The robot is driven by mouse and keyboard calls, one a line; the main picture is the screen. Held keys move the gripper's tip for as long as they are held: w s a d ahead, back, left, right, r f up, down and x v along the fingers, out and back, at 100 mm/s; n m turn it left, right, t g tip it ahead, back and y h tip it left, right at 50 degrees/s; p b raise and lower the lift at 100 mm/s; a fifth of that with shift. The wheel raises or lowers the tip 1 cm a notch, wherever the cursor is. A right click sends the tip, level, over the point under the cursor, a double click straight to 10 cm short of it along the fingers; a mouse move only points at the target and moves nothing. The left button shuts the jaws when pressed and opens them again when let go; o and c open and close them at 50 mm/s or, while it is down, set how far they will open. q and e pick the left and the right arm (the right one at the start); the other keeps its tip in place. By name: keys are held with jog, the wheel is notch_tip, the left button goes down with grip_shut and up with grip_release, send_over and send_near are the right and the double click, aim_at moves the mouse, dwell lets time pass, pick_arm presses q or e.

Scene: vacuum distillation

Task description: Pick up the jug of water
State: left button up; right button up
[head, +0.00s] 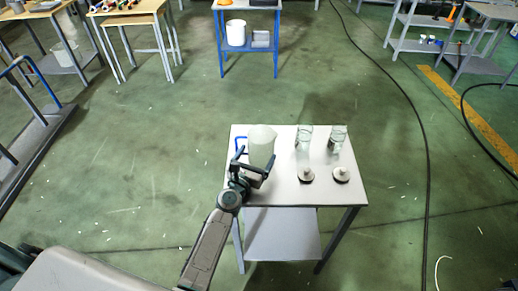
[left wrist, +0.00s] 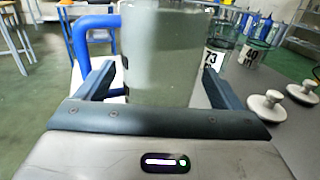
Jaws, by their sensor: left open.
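The jug (head: 261,147) is a tall translucent vessel with a blue handle (head: 240,145). It stands upright on the small white table (head: 290,196). In the left wrist view the jug (left wrist: 162,55) fills the middle, with its blue handle (left wrist: 82,40) on the left. My left gripper (head: 254,166) is at the near side of the jug. Its two fingers are spread, one on each side of the jug's body, and do not look closed on it. The jug's top is cut off in the wrist view. My right gripper is not in view.
Two glass jars (head: 304,136) (head: 337,137) stand right of the jug, numbered in the wrist view. Two round lids with knobs (head: 306,175) (head: 341,174) lie in front of them. A black cable (head: 424,150) runs along the floor at right. Open floor surrounds the table.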

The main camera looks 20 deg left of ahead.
aim_at(265, 141)
pick_arm(q)
jog(key=w, duration=0.4)
jog(key=shift+w+d+f+b, duration=0.25)
jog(key=shift+d+b, duration=0.05)
jog(key=shift+b, duration=0.1)
jog(key=shift+w, duration=0.4)
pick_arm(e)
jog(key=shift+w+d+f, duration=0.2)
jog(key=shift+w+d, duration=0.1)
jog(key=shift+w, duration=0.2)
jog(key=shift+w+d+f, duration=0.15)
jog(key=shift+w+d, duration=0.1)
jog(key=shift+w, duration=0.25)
pick_arm(q)
jog(key=shift+s, duration=0.1)
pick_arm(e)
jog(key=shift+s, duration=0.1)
pick_arm(q)
jog(key=c, duration=0.8)
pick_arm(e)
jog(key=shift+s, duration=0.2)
pick_arm(q)
jog(key=shift+r, duration=0.1)
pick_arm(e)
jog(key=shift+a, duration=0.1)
